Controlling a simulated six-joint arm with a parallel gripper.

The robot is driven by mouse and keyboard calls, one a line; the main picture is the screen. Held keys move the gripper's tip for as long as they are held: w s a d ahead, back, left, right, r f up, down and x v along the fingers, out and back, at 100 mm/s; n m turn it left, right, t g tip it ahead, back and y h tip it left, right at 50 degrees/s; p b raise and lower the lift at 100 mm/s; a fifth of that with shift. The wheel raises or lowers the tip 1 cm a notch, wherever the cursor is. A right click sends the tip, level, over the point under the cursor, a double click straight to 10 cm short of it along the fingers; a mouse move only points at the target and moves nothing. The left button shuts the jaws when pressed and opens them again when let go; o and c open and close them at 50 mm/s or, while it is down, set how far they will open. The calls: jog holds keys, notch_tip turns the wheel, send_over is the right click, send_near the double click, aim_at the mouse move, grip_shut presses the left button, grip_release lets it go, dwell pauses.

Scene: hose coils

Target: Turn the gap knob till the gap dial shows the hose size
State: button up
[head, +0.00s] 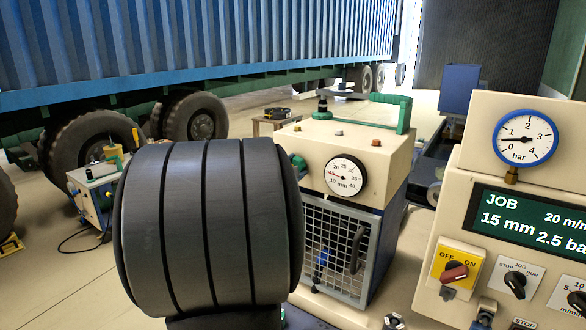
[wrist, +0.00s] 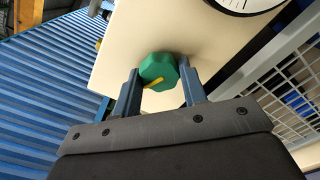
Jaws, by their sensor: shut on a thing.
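The green gap knob (wrist: 158,68), with a yellow mark, sits on the side of a cream machine (wrist: 125,50) in the wrist view. My gripper (wrist: 160,80) is shut on the knob, one finger on each side. In the head view my dark arm hides most of the gripper. The gap dial (head: 346,176) is white, marked in mm, and its red needle points left, near 15; the exact reading is too small to tell. The job display (head: 530,222) reads 15 mm. In the wrist view only the dial's lower edge (wrist: 245,4) shows.
A mesh guard (head: 335,240) fills the machine's front below the dial. A control panel (head: 455,215) with a bar gauge (head: 525,138) and an off/on switch (head: 454,272) stands at right. A small cart (head: 95,190) and a blue trailer (head: 200,40) stand behind.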

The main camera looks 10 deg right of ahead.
jog(key=o, duration=1)
jog(key=shift+a, duration=0.1)
jog(key=v, duration=1.7)
jog(key=shift+s, duration=0.15)
jog(key=x, duration=1.7)
jog(key=shift+w, duration=0.2)
jog(key=n, duration=1.3)
jog(key=shift+n, duration=0.4)
dwell(1.0)
